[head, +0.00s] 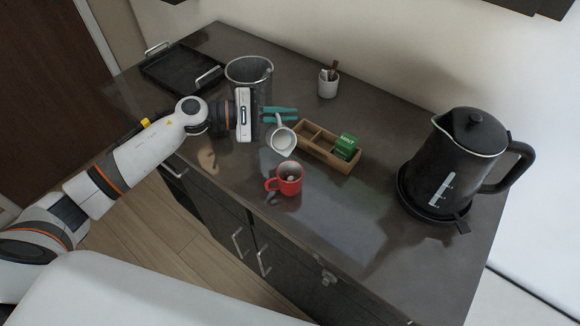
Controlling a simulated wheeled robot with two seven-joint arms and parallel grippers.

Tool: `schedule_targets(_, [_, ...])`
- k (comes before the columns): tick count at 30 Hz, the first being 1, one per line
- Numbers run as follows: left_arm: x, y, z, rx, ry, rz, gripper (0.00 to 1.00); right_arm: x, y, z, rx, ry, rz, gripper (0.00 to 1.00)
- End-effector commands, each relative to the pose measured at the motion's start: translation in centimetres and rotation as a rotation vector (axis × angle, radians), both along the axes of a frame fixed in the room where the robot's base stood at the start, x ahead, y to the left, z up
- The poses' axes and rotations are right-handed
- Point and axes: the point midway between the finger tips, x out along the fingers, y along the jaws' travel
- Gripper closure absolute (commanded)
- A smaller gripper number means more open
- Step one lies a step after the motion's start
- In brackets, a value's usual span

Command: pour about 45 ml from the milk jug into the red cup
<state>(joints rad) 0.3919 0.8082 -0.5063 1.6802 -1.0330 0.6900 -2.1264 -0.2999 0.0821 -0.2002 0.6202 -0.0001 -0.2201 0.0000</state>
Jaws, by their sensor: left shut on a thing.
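The white milk jug (282,142) is held at its handle by my left gripper (294,114). The teal fingers are shut on the handle, and the jug body hangs toward the viewer, looking tilted. The red cup (286,182) stands upright on the counter, a little nearer the viewer than the jug and apart from it in the picture. Something pale shows inside the cup; I cannot tell what it is. No stream of milk is visible. My right gripper is not in view.
A wooden box (333,159) with green packets (345,146) stands right of the jug. A black kettle (456,160) is at the right. A dark bin (250,72), black tray (180,72) and white holder (328,86) are behind. The counter (345,225) is clear right of the cup.

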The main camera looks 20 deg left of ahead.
Motion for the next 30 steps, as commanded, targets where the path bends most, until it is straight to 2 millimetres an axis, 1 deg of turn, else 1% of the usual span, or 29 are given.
schedule_targets(30, [-0.5,-0.4,1.1,0.067,-0.097,0.000,1.00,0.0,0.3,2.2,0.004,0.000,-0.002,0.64])
